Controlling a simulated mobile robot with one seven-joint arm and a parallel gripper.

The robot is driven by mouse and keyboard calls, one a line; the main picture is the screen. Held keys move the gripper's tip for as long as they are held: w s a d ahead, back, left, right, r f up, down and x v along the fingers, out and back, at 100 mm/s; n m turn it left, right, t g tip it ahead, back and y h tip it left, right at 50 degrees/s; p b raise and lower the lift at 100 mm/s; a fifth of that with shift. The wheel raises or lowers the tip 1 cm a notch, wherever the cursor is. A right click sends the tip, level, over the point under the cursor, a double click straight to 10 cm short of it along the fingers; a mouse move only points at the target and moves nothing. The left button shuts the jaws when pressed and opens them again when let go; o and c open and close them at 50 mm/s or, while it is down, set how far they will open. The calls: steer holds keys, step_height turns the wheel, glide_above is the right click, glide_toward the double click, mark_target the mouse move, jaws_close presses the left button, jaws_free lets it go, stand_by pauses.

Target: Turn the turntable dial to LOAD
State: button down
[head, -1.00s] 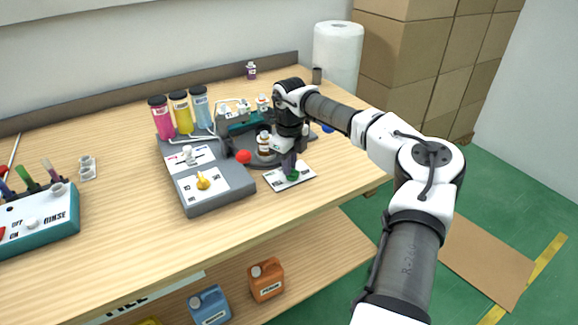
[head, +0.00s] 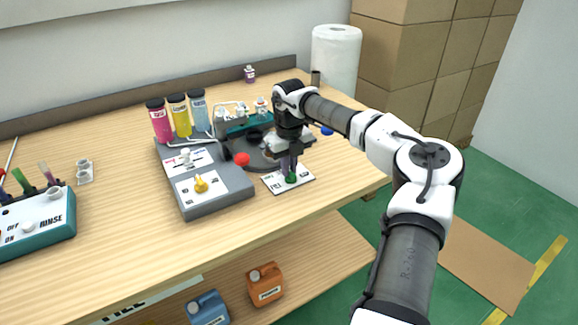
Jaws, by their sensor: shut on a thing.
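The green dial (head: 291,178) stands on a white label plate (head: 304,179) at the front right of the grey machine. My gripper (head: 289,168) points straight down over it, its fingers shut on the dial. The fingers and wrist hide most of the dial, and the lettering on the plate is too small to read, so I cannot tell which mark it points at. The dark round turntable (head: 246,160) lies just behind and left of my gripper, which hides part of it.
The grey machine (head: 215,206) carries a yellow knob (head: 201,184), a white knob (head: 186,156) and a red button (head: 242,159). Pink, yellow and blue bottles (head: 179,116) stand behind them. A teal rinse unit (head: 42,230) is at left. The wooden table is clear in front.

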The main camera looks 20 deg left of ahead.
steer(key=c, duration=1.5)
jaws_free()
steer(key=shift+o, duration=0.2)
step_height(320, 180, up, 14)
steer(key=b, duration=0.2)
